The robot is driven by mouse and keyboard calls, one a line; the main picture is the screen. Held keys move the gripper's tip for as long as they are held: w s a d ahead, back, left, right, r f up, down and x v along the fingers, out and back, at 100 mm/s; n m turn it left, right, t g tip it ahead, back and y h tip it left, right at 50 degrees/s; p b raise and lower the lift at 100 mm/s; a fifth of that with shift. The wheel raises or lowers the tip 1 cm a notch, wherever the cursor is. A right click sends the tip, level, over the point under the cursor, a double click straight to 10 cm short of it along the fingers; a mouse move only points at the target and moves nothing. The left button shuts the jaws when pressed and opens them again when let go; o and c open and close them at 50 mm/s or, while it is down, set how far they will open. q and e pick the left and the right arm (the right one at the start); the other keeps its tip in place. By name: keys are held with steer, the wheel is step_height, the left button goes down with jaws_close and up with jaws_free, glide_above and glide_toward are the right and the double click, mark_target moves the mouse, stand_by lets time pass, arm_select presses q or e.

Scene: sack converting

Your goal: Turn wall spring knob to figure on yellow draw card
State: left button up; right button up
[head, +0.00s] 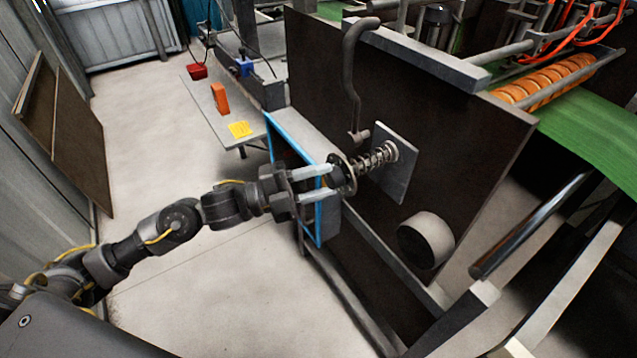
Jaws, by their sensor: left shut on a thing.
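The spring knob (345,174) is a dark round disc at the end of a coil spring (378,158). The spring stands out from a grey plate (398,180) on a dark machine panel. My left gripper (332,181) reaches in from the left and is shut on the knob, its two pale fingers at either side of it. Any marks on the knob are too small to read. The yellow card (240,129) lies flat on a narrow grey bench behind my gripper; its figure is not legible. My right gripper is not in view.
A curved dark crank handle (353,80) hangs just above the spring. A blue-edged box (325,215) sits close behind and below my left gripper. A pale round cylinder (426,240) juts from the panel at lower right. An orange block (220,98) stands on the bench (205,95).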

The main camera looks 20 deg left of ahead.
arm_select(q)
steer(key=shift+r, duration=0.1)
stand_by(0.4)
steer(key=o, duration=1)
steer(key=shift+a+f, duration=0.2)
steer(key=shift+a, duration=0.05)
steer(key=shift+b+v, duration=2.2)
steer(key=shift+v, duration=2.95)
steer(key=shift+s+r, duration=0.1)
steer(key=shift+r, duration=0.05)
